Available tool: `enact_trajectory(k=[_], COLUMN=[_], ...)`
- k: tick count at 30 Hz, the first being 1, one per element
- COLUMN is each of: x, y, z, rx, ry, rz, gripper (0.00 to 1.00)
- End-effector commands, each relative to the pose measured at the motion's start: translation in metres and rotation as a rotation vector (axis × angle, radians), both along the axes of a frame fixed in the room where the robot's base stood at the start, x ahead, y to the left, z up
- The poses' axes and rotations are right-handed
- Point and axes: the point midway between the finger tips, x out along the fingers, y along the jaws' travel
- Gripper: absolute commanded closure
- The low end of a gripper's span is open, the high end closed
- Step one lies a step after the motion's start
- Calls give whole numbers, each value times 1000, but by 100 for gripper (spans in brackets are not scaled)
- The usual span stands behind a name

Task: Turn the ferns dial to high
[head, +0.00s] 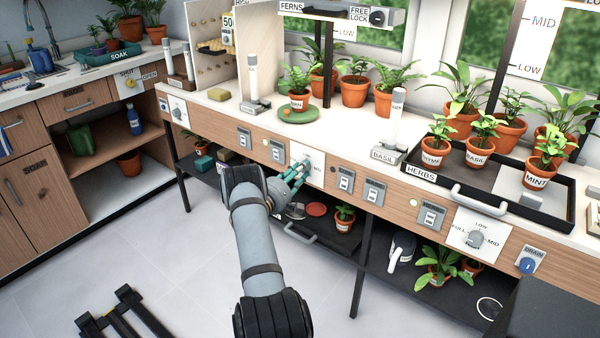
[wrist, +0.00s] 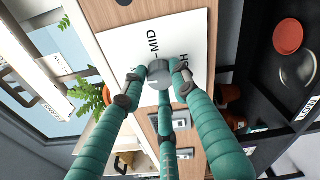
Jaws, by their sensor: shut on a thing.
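A white dial plate (head: 317,160) is on the wooden front panel below the counter, under the FERNS sign (head: 292,7). My gripper (head: 303,167) reaches it with green fingers. In the wrist view my gripper (wrist: 160,80) is shut around a round grey dial (wrist: 160,74), with fingers on both sides and one below. The plate (wrist: 190,40) reads MID beyond the dial. The letter H shows by the right finger, and the other lettering is partly covered. The dial's pointer direction cannot be told.
Grey switches (head: 277,151) flank my gripper. Potted ferns (head: 298,100) stand on the counter above, and a shelf with a red dish (head: 316,209) is below.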

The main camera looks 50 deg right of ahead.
Motion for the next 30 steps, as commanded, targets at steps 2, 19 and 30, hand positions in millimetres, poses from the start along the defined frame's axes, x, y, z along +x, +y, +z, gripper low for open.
enact_trajectory(k=[2,19,30], x=[-2,-2,-2], y=[-1,-1,-1], z=[-3,-9,-11], rx=[1,1,1], ry=[-38,-540,-893], rz=[-5,-6,-8], gripper=[98,98,98])
